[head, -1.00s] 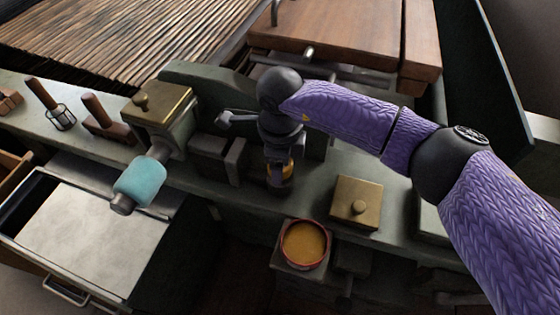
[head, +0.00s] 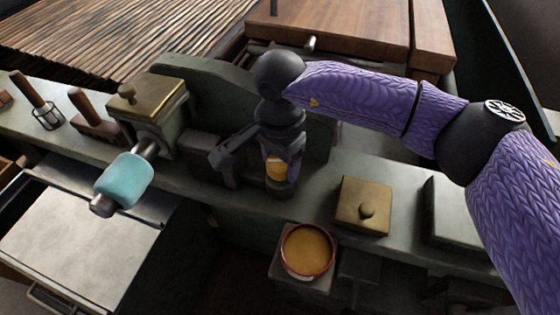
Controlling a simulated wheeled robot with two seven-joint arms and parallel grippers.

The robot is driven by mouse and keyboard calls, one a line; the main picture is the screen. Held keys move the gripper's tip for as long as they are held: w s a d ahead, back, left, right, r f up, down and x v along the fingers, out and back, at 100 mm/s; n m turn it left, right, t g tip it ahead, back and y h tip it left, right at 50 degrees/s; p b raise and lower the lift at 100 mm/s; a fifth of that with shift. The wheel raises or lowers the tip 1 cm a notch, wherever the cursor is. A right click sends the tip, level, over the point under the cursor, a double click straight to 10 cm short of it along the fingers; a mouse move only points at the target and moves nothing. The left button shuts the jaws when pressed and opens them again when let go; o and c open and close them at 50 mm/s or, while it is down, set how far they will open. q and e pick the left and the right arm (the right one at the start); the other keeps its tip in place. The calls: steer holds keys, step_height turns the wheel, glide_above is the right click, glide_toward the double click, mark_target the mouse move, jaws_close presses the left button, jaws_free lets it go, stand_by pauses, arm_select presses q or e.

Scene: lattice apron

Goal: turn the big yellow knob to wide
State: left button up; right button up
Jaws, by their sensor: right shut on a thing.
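The yellow knob (head: 276,169) shows as a small patch of yellow low between the dark fingers of my right gripper (head: 279,180). The gripper points down at the grey-green bench and is shut on the knob. The fingers and wrist hide most of the knob, so its pointer, any marks and its setting cannot be read. My left gripper is out of view.
A brass-lidded box (head: 150,100) with a turquoise handle (head: 125,180) stands to the left. A brass square lid (head: 363,204) is to the right. A red-rimmed pot (head: 307,250) sits in front. Wooden-handled tools (head: 90,110) stand at the far left.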

steer(key=n+b, duration=0.1)
steer(key=n, duration=0.1)
steer(key=shift+f+n, duration=0.15)
steer(key=shift+n, duration=0.25)
steer(key=n+b, duration=0.1)
steer(key=n, duration=0.2)
steer(key=shift+n+b, duration=0.3)
steer(key=shift+b, duration=0.1)
steer(key=n+b, duration=0.1)
steer(key=n, duration=0.1)
steer(key=shift+n, duration=0.3)
steer(key=n+b, duration=0.1)
steer(key=n, duration=0.2)
arm_select(q)
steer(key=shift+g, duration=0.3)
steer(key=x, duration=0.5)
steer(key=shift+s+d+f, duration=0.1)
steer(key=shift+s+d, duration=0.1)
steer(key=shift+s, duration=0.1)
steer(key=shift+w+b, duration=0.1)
steer(key=shift+b, duration=0.2)
arm_select(e)
steer(key=shift+n, duration=0.4)
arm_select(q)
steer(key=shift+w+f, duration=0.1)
arm_select(e)
steer(key=shift+r, duration=0.2)
